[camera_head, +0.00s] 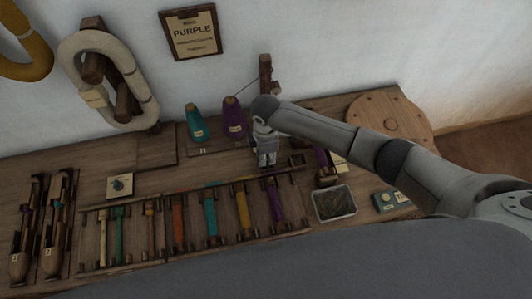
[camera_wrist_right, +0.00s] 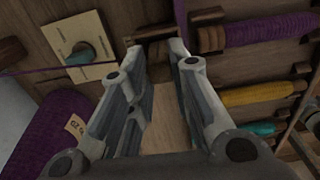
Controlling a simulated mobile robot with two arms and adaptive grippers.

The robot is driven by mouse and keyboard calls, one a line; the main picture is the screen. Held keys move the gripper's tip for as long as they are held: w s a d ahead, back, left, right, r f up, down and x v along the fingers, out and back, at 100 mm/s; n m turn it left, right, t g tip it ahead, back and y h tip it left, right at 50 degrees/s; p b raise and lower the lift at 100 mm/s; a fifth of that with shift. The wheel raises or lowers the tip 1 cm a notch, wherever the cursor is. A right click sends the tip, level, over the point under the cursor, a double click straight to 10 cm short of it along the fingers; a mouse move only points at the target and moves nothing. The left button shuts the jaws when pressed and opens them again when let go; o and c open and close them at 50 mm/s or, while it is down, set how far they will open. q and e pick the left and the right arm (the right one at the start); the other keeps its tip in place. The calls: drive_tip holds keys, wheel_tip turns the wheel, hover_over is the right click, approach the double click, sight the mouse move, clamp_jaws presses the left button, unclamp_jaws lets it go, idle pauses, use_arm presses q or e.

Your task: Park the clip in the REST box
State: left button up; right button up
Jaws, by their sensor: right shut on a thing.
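My right gripper (camera_head: 267,162) points down over the back of the loom bench, just right of the purple cone. In the wrist view its fingers (camera_wrist_right: 157,50) are closed around a small brown wooden piece (camera_wrist_right: 154,34), which I take to be the clip; its shape is mostly hidden. In the head view the fingers hide it. I cannot read the word REST on any box. A small teal box (camera_head: 388,202) with a pale label, too small to read, sits at the right of the bench. My left gripper is not in view.
A rack (camera_head: 190,256) of several coloured bobbins fills the front. Teal (camera_head: 196,128) and purple (camera_head: 233,121) cones stand behind it. A metal tray (camera_head: 334,203) lies right of the rack, two shuttles (camera_head: 22,247) at far left. A purple thread (camera_wrist_right: 40,72) crosses near my fingers.

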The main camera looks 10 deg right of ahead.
drive_tip(key=o, duration=0.8)
drive_tip(key=shift+o, duration=0.7)
drive_tip(key=shift+o, duration=1.1)
drive_tip(key=shift+r, duration=0.1)
wheel_tip(320, 180, up, 8)
drive_tip(key=p, duration=0.8)
drive_tip(key=shift+p, duration=0.3)
